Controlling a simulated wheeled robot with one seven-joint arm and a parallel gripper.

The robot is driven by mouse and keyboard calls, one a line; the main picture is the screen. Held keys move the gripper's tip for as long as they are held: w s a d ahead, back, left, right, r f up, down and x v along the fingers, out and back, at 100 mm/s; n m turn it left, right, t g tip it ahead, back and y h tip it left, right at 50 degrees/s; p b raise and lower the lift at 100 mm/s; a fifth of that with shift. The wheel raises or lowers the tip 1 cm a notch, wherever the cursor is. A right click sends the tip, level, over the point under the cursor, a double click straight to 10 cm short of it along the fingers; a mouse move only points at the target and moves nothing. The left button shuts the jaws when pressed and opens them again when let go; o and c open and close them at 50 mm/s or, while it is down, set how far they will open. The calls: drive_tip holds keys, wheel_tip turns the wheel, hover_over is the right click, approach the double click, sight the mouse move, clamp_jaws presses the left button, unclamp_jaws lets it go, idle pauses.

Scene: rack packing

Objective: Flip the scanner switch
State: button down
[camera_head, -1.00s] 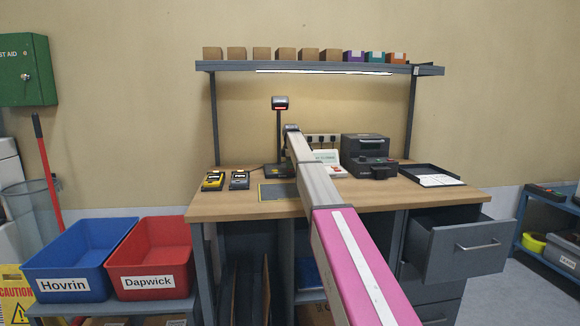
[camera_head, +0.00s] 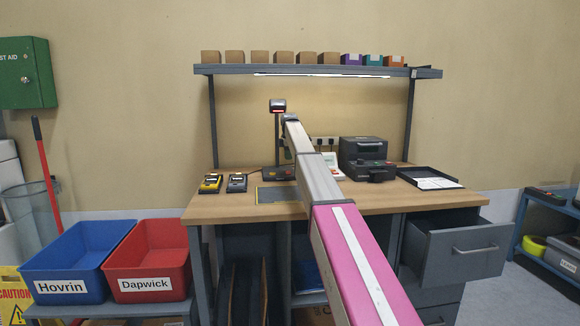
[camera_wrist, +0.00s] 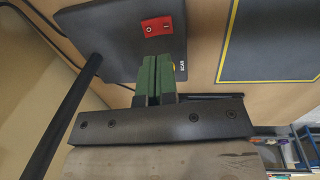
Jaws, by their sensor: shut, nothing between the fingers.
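The scanner switch (camera_wrist: 158,24) is a small red rocker marked O and I, on the scanner's dark base plate. In the wrist view my gripper (camera_wrist: 161,55) has its two green fingers shut together with nothing between them. The fingertips show just below the switch in the picture; I cannot tell their exact height above the plate. The base carries a SCAN label beside the fingers. In the head view the scanner (camera_head: 278,106) stands at the back of the workbench, its head lit red. My arm hides part of the bench, and the switch is too small to make out clearly there.
A yellow-edged dark mat (camera_head: 275,195) lies in front of the scanner base. Two handheld devices (camera_head: 224,184) lie to the left. A black printer-like machine (camera_head: 365,158) and a dark tray (camera_head: 429,178) are to the right. A drawer (camera_head: 458,252) stands open at the right.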

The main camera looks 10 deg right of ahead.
wheel_tip(320, 180, up, 7)
drive_tip(key=shift+s, duration=0.45)
